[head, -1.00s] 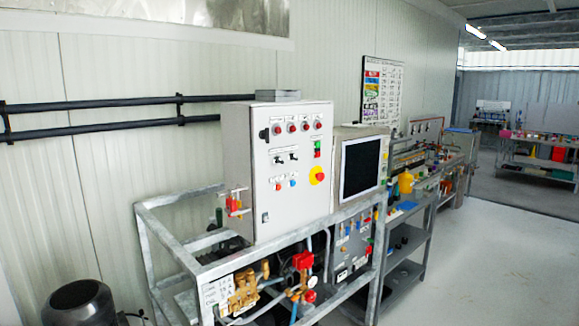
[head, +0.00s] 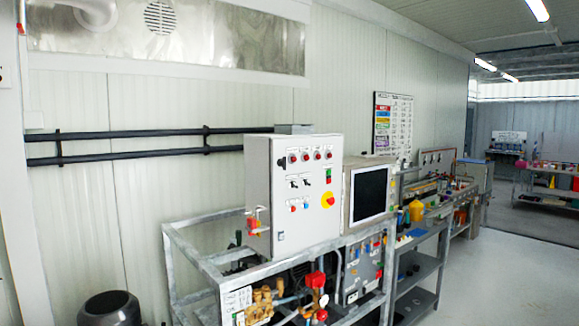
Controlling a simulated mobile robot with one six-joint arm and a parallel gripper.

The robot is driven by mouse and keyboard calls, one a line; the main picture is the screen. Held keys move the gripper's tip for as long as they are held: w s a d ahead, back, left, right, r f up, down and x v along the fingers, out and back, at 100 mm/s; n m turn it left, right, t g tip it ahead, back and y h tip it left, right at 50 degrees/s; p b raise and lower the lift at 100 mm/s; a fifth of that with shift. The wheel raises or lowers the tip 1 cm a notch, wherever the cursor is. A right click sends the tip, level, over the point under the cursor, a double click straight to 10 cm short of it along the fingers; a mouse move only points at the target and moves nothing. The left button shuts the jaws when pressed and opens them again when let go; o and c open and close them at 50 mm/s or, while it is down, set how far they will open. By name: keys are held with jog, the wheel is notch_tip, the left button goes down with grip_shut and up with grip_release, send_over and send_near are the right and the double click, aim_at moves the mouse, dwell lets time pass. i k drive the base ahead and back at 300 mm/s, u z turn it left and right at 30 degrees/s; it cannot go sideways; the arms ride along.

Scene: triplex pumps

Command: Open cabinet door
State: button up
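A light grey control cabinet (head: 307,222) stands on a metal frame in the middle of the head view. Its front door is shut and carries red buttons along the top, small switches, coloured buttons and a red-and-yellow knob. A small dark latch (head: 281,236) sits low on the door's left side. My gripper is not in view.
A monitor (head: 370,193) stands right of the cabinet. The grey frame (head: 208,266) holds pumps, valves and a gauge below. Benches with tools run along the wall to the right. A dark round drum (head: 109,308) stands at lower left. Open floor (head: 490,270) lies at right.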

aim_at(321, 221)
jog(key=u, duration=1.15)
jog(key=i, duration=0.95)
jog(key=u, duration=0.1)
